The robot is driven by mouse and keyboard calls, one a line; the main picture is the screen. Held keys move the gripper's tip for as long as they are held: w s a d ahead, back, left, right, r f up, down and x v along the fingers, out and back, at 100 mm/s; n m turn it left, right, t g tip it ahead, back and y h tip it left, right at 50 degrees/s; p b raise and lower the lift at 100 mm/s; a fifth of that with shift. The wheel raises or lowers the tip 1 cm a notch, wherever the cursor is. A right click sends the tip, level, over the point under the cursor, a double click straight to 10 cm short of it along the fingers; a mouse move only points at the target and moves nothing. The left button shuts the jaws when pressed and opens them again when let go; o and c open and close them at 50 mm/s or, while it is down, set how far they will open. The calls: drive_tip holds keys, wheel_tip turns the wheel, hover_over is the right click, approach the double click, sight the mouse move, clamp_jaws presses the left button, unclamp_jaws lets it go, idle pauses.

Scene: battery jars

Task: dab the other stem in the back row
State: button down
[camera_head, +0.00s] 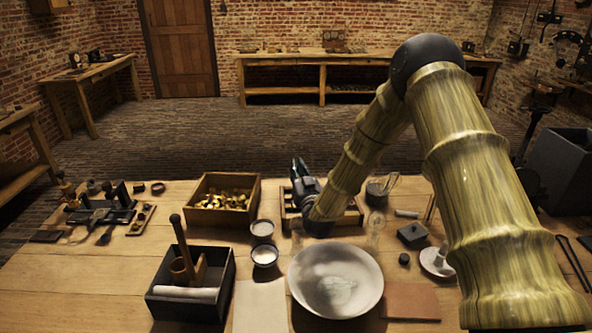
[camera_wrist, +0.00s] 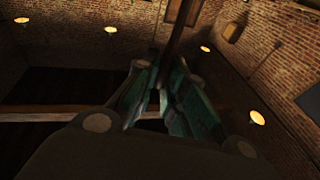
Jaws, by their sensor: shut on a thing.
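My gripper (camera_head: 299,172) points upward above the wooden rack in the middle of the table. In the wrist view its green-padded fingers (camera_wrist: 165,88) are closed around a thin dark rod (camera_wrist: 177,35), which runs up out of the picture. The rod is too small to make out in the head view. The wooden rack (camera_head: 352,218) is largely hidden behind my gripper and wrist. I cannot make out its rows or any stem in it. A faint clear glass jar (camera_head: 376,232) stands just right of the rack.
A box of brass pieces (camera_head: 222,203) is left of the rack. Two small white-filled cups (camera_head: 263,229), a wide pale bowl (camera_head: 335,281) and a dark box with a mallet-like tool (camera_head: 180,300) stand in front. A black block (camera_head: 412,235) is at right.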

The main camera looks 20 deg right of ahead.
drive_tip(key=shift+r, duration=0.1)
idle(0.6)
drive_tip(key=shift+r+p, duration=0.9)
drive_tip(key=shift+r, duration=1.55)
